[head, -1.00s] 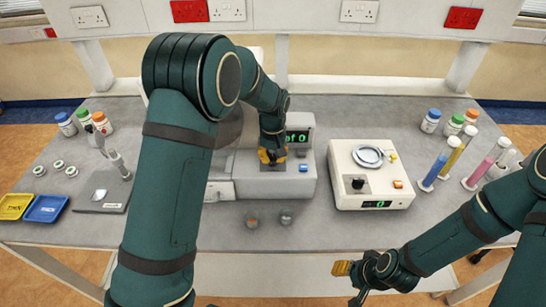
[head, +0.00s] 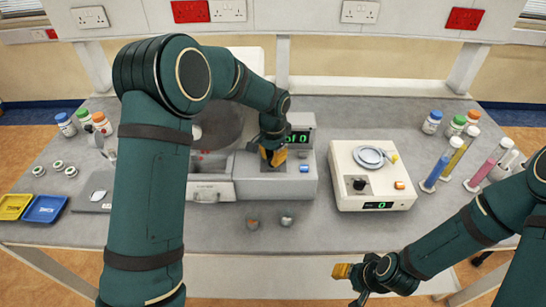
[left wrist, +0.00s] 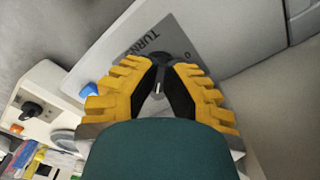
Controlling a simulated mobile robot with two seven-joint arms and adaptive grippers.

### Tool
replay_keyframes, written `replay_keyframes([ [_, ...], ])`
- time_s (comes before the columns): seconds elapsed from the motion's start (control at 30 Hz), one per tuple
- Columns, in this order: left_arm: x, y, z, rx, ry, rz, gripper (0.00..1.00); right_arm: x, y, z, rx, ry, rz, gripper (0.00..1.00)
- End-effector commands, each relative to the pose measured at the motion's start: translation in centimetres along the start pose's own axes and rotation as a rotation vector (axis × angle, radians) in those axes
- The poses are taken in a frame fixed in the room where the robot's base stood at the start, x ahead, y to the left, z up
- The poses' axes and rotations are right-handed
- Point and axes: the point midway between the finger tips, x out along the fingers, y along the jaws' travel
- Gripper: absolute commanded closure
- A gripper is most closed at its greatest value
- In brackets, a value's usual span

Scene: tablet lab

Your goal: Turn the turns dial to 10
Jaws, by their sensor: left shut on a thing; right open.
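The grey machine (head: 272,187) stands at the middle of the bench, with a green-lit display (head: 299,137) partly covered by my left arm; "of 0" can be read. Its turns dial (left wrist: 159,88) is a dark knob with a pale pointer mark, on a grey panel lettered "TURN..." with a 0 beside it. My left gripper (head: 273,157) points down at the panel, its yellow fingers shut on the dial; it also shows in the left wrist view (left wrist: 161,86). The fingers hide most of the dial. My right gripper (head: 342,271) is open and empty in front of the bench.
A blue button (head: 304,168) sits right of the dial. A cream device (head: 345,190) with its own black knob (head: 359,183) stands to the right. Two small round items (head: 287,221) lie in front of the machine. Tubes and bottles stand at far right.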

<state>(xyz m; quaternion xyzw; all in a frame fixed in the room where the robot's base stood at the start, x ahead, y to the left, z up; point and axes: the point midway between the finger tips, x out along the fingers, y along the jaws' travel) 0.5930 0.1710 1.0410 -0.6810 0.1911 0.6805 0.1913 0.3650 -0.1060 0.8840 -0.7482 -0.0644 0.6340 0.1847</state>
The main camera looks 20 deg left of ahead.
Motion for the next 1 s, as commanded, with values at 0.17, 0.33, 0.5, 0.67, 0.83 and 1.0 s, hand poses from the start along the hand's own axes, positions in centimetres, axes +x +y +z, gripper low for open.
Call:
replay_keyframes([
  [0.17,0.18,0.07,0.1,0.103,-0.004,0.003,1.0,0.03,0.01,0.01,0.0,0.0,0.0,0.53],
  [0.33,0.19,0.01,0.12,0.167,-0.004,0.003,1.0,0.02,0.01,0.01,0.0,0.0,0.0,0.53],
  [0.5,0.18,0.04,0.11,0.199,-0.004,0.003,1.0,0.02,0.01,0.02,0.0,0.0,0.0,0.53],
  [0.67,0.18,0.05,0.1,0.208,-0.004,0.003,1.0,0.02,0.0,0.02,0.0,0.0,0.0,0.53],
  [0.83,0.19,0.06,0.1,0.207,-0.004,0.003,1.0,0.02,0.01,0.02,0.0,0.0,0.0,0.53],
  [1.0,0.19,0.06,0.1,0.207,-0.004,0.003,0.71,0.01,0.01,0.02,0.0,0.0,0.0,0.53],
])
